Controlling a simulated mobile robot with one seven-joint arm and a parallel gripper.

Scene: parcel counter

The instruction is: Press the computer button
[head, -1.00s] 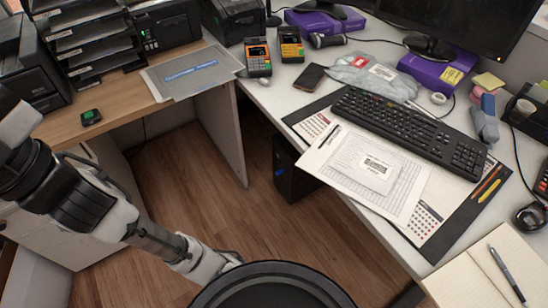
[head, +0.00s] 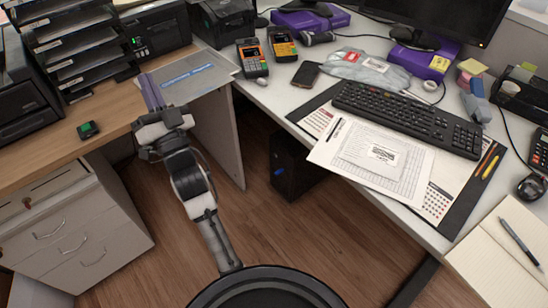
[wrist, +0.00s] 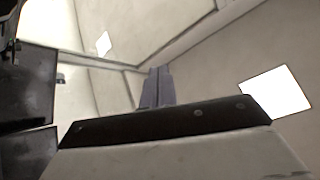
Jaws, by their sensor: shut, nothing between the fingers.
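A black computer tower (head: 298,165) stands on the floor under the white desk, partly in shadow. A small blue spot (head: 279,171) shows on its front; I cannot tell whether this is the button. My gripper (head: 148,80) is raised, with its grey fingers together and pointing up, in front of the wooden counter's edge. It is well to the left of the tower, apart from it and empty. In the wrist view my shut fingers (wrist: 158,72) point toward the ceiling, and the tower is not seen there.
The white desk (head: 275,95) overhangs the tower, and a grey side panel (head: 218,135) stands to its left. The wooden floor (head: 190,250) in front is clear. A drawer cabinet (head: 75,235) stands at left. Papers (head: 415,190) lie on the desk edge.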

